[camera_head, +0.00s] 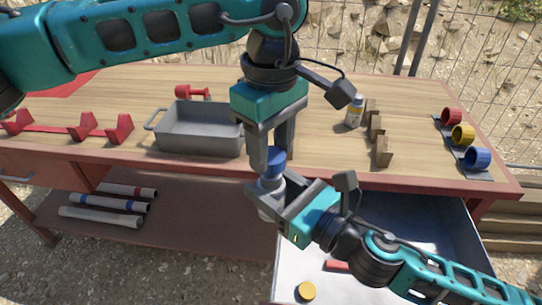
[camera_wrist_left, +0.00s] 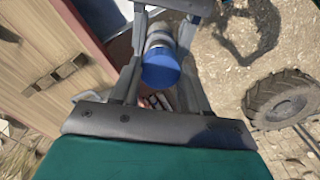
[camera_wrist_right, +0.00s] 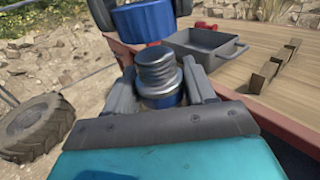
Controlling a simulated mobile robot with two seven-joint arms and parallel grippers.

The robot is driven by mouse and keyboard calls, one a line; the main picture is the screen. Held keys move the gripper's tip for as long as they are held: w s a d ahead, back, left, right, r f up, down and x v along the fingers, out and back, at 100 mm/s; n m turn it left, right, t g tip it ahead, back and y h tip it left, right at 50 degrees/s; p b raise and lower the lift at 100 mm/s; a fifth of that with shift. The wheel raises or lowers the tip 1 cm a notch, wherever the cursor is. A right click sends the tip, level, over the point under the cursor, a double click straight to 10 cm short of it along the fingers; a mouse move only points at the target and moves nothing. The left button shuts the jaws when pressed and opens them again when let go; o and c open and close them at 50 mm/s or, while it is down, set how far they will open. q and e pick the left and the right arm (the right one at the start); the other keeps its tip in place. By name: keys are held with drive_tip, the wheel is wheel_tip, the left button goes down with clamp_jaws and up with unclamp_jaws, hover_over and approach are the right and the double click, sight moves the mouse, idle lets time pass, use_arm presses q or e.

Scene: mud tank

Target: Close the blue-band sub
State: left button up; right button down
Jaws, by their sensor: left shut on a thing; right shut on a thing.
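My left gripper (camera_head: 270,162) is shut on a blue cap (camera_head: 273,158), held in front of the table's front edge. The cap also shows in the left wrist view (camera_wrist_left: 160,70). My right gripper (camera_head: 270,196) is shut on the grey metal sub (camera_head: 267,188), just below the cap. In the right wrist view the sub's threaded top (camera_wrist_right: 157,72) points up, with a blue band (camera_wrist_right: 162,101) below the threads. There the blue cap (camera_wrist_right: 143,20) is above the threads, apart from them and slightly left. Fingers hide part of both.
A grey tray (camera_head: 200,148) and red stand (camera_head: 85,130) are on the table. A small bottle (camera_head: 355,112) and wooden blocks (camera_head: 381,152) stand right of centre. Red, yellow and blue cups (camera_head: 477,158) sit far right. An open drawer (camera_head: 440,225) lies below; banded tubes (camera_head: 110,203) rest on the shelf.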

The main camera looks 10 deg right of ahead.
sight(272, 154)
use_arm(q)
drive_tip(key=shift+f, duration=0.9)
drive_tip(key=shift+f, duration=0.55)
drive_tip(key=m, duration=1.1)
drive_tip(key=shift+m, duration=0.4)
drive_tip(key=m, duration=1.1)
drive_tip(key=shift+d, duration=0.1)
